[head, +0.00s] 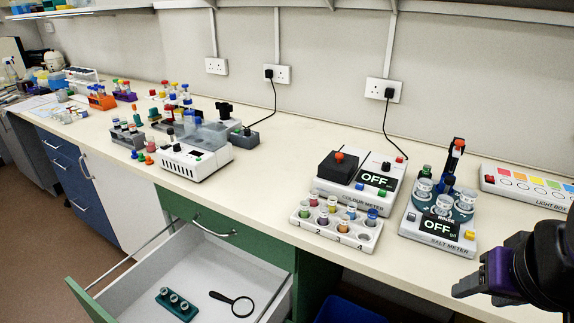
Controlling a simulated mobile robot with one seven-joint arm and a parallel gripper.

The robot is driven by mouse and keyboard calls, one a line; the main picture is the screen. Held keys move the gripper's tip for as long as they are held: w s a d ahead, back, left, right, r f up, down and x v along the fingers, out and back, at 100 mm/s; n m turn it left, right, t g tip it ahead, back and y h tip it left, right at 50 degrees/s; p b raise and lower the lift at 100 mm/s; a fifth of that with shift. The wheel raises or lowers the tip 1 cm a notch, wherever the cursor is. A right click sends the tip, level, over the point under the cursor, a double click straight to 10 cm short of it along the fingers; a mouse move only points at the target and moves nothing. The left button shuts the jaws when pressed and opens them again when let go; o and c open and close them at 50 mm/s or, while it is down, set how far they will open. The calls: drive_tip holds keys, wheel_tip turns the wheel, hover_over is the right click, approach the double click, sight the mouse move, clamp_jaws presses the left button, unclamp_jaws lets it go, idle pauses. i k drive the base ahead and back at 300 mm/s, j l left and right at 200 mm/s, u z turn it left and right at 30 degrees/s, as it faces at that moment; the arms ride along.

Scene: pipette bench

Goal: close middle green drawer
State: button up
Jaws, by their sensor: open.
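An open green drawer (91,299) is pulled well out from the green cabinet, below a closed green drawer (240,241) with a metal handle. The open drawer's white inside shows a teal rack with small capped vials (176,304) and a black magnifying glass (233,303). Its front panel is partly cut off at the bottom of the view, and its handle is hidden. My gripper (466,288) is at the lower right, by the bench's front edge, open and empty. It is far to the right of the open drawer and touches nothing that I can see.
The bench (290,240) above holds a colour meter (362,187), a vial tray (336,229), a salt meter (437,228) and a light box (530,188). A blue bin (345,310) stands below. Blue drawers (72,176) are at the left. Floor (40,210) shows left of the open drawer.

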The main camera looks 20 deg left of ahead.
sight(193, 263)
drive_tip(key=k+j+u, duration=0.1)
drive_tip(key=k+u, duration=0.4)
drive_tip(key=u, duration=1.25)
drive_tip(key=i+j+u, duration=0.1)
drive_tip(key=i+u, duration=0.25)
drive_tip(key=i, duration=0.15)
drive_tip(key=j+z, duration=0.15)
drive_tip(key=z, duration=0.15)
drive_tip(key=j+z, duration=0.3)
drive_tip(key=i+l, duration=0.05)
drive_tip(key=l, duration=0.05)
